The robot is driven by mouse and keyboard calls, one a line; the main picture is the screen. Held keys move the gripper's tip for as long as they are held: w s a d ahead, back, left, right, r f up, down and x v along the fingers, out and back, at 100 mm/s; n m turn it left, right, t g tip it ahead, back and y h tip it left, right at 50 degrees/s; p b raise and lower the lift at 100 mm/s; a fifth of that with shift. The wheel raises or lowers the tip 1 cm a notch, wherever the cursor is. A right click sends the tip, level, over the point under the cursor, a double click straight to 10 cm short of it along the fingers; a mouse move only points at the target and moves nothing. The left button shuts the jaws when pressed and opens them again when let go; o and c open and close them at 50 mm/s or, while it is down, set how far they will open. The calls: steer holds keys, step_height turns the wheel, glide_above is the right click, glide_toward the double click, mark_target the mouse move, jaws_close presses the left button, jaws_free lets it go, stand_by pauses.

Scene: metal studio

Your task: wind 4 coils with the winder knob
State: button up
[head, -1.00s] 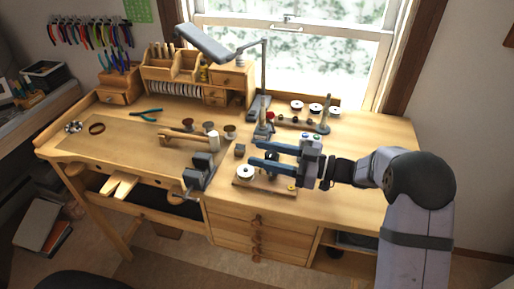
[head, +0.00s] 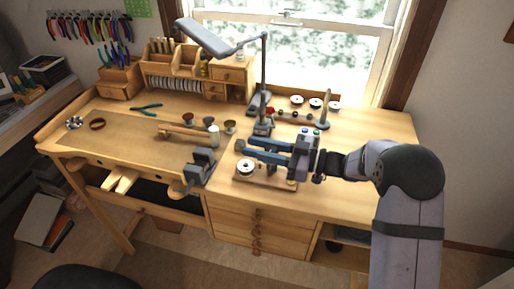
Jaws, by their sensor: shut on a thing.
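The winder stands near the bench's front edge, right of the vise. It has a wooden base (head: 268,179) and a white spool (head: 246,168) at its left end. My gripper (head: 248,148) reaches in from the right with two blue fingers above and behind the spool. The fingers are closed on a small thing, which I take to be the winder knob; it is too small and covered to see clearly. Any coils wound on the winder are too small to count.
A grey vise (head: 202,165) sits left of the winder. A lamp (head: 263,80) and a rack with several spools (head: 316,103) stand behind. A mallet (head: 190,133) and blue pliers (head: 147,107) lie on the bench. The bench's right part (head: 375,125) is clear.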

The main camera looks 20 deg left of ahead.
steer(key=b, duration=0.2)
steer(key=shift+w+f+b, duration=0.2)
steer(key=shift+f+b, duration=0.05)
steer(key=shift+b, duration=0.1)
steer(key=shift+b, duration=0.55)
steer(key=shift+w+r+t, duration=0.1)
steer(key=shift+r+t, duration=0.05)
steer(key=shift+t, duration=0.15)
steer(key=b, duration=0.3)
steer(key=shift+w, duration=0.1)
steer(key=b, duration=0.3)
steer(key=shift+d+f+m+t+b, duration=0.1)
steer(key=shift+f+m+t+b, duration=0.1)
steer(key=shift+m+t+b, duration=0.1)
steer(key=m+t+b, duration=0.1)
steer(key=b, duration=0.6)
steer(key=m+t+b, duration=0.1)
steer(key=b, duration=0.6)
steer(key=shift+w+r+t+h, duration=0.1)
steer(key=shift+r+t+h, duration=0.2)
steer(key=shift+t, duration=0.1)
